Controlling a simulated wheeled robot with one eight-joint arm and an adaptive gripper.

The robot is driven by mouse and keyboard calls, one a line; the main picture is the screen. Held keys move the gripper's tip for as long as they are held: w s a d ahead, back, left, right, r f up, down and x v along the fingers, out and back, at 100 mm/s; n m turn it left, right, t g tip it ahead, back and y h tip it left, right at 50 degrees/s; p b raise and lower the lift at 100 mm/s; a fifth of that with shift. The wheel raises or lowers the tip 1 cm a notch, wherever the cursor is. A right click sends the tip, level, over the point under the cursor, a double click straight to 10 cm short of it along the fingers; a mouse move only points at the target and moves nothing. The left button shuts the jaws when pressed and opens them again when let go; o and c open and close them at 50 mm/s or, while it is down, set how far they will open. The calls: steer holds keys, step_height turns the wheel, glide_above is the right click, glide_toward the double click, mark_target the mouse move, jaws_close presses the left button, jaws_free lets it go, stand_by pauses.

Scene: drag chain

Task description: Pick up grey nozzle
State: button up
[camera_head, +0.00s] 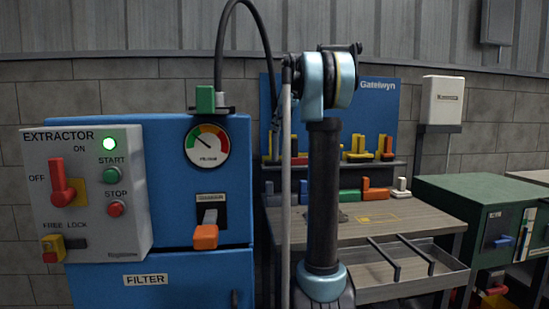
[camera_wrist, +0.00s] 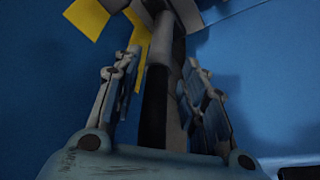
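In the wrist view, my gripper (camera_wrist: 162,60) is open, with one finger on each side of a long upright piece. This piece looks like the grey nozzle (camera_wrist: 163,42), grey at the top and black lower down. A gap shows on the left side; on the right the finger is close, and I cannot tell whether it touches. Yellow parts (camera_wrist: 88,17) sit by its upper end, in front of a blue surface. In the head view my arm hides the gripper, and I cannot make out the nozzle there.
The blue extractor cabinet (camera_head: 175,165) with its grey control panel (camera_head: 85,200) stands at left, its light green. A black hose (camera_head: 262,30) arches from its top toward my arm. A blue tool board (camera_head: 375,105) and workbench (camera_head: 385,222) stand behind. A green cabinet (camera_head: 460,190) is at right.

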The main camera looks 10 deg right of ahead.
mark_target(275, 136)
steer(key=shift+w+x, duration=0.1)
steer(key=shift+x, duration=1.35)
steer(key=shift+w+x, duration=0.15)
steer(key=shift+x, duration=1.35)
steer(key=shift+a+r, duration=0.1)
steer(key=shift+a, duration=0.05)
steer(key=shift+c, duration=0.6)
jaws_close()
